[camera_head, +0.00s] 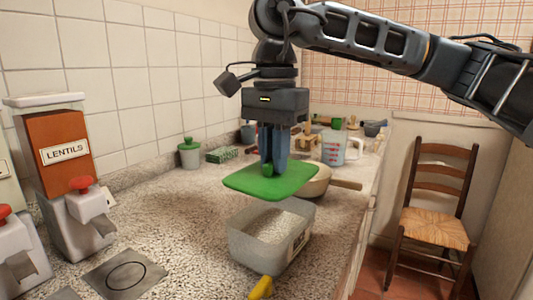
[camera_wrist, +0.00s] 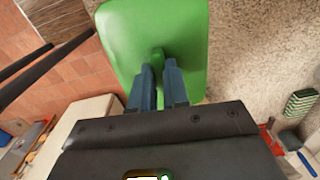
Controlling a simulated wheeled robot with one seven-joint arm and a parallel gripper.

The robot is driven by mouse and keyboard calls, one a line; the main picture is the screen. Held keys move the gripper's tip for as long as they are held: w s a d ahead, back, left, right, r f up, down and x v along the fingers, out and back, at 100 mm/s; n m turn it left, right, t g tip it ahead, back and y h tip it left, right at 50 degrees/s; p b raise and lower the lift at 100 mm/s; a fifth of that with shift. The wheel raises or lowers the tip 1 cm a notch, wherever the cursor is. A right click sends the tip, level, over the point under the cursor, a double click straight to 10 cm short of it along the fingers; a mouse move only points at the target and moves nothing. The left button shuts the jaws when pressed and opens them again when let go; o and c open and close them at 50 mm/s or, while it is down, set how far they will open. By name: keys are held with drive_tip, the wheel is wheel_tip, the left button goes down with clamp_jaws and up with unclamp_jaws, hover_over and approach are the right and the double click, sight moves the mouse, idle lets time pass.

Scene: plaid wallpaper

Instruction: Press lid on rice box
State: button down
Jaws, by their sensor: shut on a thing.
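The rice box (camera_head: 256,252) is a clear, open-topped container with pale grains in it, on the speckled counter. The green lid (camera_head: 245,181) is a flat rectangle with a small knob on top. My gripper (camera_head: 269,168) points down and is shut on the lid's knob. It holds the lid above the box with a gap between them. In the wrist view the green lid (camera_wrist: 190,22) spreads out beyond my gripper's fingertips (camera_wrist: 158,62). The box does not show there.
A lentils dispenser (camera_head: 60,150) stands at the left. A yellow object (camera_head: 261,288) lies in front of the box. A chair (camera_head: 437,222) stands right of the counter.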

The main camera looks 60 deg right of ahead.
drive_tip(key=shift+f+b, duration=1.65)
drive_tip(key=shift+f, duration=1.2)
drive_tip(key=shift+f+b, duration=0.4)
drive_tip(key=shift+b, duration=0.7)
drive_tip(key=shift+f+b, duration=0.25)
drive_tip(key=shift+b, duration=0.55)
idle(0.6)
drive_tip(key=c, duration=0.6)
unclamp_jaws()
drive_tip(key=shift+o, duration=0.2)
drive_tip(key=shift+r, duration=0.1)
drive_tip(key=shift+r+p, duration=1.8)
drive_tip(key=shift+r, duration=1.65)
